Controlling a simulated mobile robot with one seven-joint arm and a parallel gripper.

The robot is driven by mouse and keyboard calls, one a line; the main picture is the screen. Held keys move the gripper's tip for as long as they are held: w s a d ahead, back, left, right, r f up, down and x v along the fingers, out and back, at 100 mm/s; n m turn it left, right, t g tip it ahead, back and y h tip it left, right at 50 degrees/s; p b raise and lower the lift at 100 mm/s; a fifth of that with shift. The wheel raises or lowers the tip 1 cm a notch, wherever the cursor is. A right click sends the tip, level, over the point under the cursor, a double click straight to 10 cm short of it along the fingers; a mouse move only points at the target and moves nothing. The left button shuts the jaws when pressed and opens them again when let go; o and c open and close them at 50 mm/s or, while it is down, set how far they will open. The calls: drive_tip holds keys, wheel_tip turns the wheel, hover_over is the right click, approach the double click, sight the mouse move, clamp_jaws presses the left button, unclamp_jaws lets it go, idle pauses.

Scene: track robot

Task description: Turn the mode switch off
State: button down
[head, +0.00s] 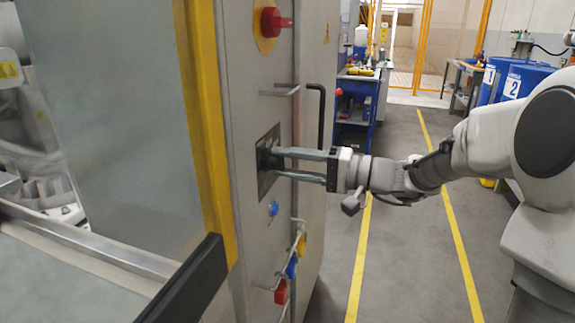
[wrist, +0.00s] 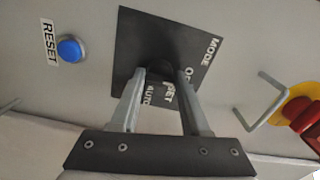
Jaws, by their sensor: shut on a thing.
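The mode switch is a dark square plate (head: 266,136) on the grey cabinet front, with a dark knob at its middle. In the wrist view the plate (wrist: 140,28) carries the words MODE, SET and AUTO, and a partly covered word starting with O. My gripper (head: 275,162) reaches in from the right, its two fingers on the plate's middle. In the wrist view my gripper (wrist: 161,75) has one finger on each side of the dark knob (wrist: 162,70) and is shut on it. The fingers hide part of the knob and lettering, so I cannot tell which position it points to.
A blue RESET button (wrist: 70,48) sits beside the plate, below it in the head view (head: 273,209). A red button on yellow (head: 275,21) is above. A metal bracket (head: 281,91) and a dark handle (head: 321,115) stick out nearby. The aisle floor (head: 405,240) is clear.

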drive_tip(key=shift+c, duration=2.3)
unclamp_jaws()
drive_tip(key=p+v, duration=0.3)
drive_tip(key=v, duration=1.4)
drive_tip(key=shift+d, duration=0.2)
drive_tip(key=shift+s, duration=0.1)
